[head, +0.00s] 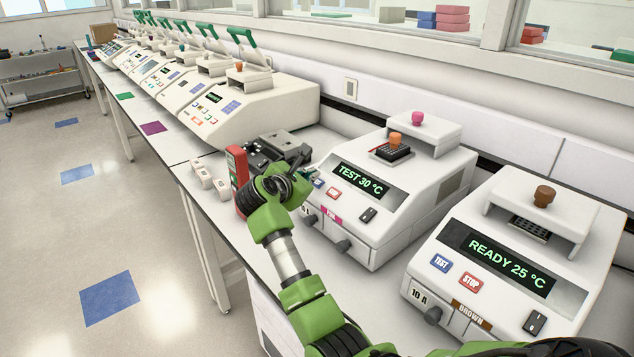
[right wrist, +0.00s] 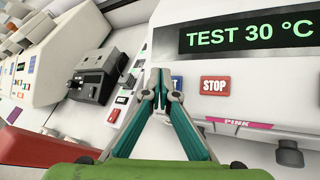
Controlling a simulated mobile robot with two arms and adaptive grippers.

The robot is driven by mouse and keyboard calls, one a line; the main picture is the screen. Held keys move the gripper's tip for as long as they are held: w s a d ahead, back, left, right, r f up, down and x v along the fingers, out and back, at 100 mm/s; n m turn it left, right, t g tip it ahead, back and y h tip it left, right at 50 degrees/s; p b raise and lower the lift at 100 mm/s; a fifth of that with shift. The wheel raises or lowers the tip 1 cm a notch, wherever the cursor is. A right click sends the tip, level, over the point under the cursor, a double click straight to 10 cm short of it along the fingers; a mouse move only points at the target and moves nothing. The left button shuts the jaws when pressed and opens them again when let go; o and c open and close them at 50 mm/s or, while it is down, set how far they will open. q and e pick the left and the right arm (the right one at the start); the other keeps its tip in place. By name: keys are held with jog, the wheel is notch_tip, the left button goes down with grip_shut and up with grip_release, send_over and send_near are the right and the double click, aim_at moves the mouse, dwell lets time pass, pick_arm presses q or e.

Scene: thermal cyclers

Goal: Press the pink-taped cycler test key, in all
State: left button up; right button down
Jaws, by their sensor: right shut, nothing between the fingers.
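The pink-taped cycler (head: 440,198) is a white machine with a pink knob on top and a pink tape label (head: 331,219) on its front. Its display (head: 358,180) reads TEST 30 °C, also in the right wrist view (right wrist: 248,34). Its blue test key (head: 319,184) sits left of the red STOP key (right wrist: 214,84). My right gripper (right wrist: 161,74) is shut and empty, its tips at the blue key and hiding much of it. I cannot tell whether the tips touch the key. My left gripper is not in view.
A brown-taped cycler (head: 450,235) reading READY 25 °C stands to the right. A dark grey device (head: 282,148) and a red object (head: 238,170) are to the left of the pink-taped cycler. More cyclers (head: 262,105) line the bench farther back.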

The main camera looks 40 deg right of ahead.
jog(key=shift+a+r, duration=0.25)
jog(key=shift+r, duration=0.25)
jog(key=a+r+p, duration=0.1)
jog(key=a+r, duration=0.1)
jog(key=r, duration=0.1)
jog(key=shift+s+r+p, duration=0.1)
jog(key=shift+r+p, duration=0.1)
jog(key=shift+p, duration=0.15)
jog(key=shift+f, duration=0.1)
dwell(0.4)
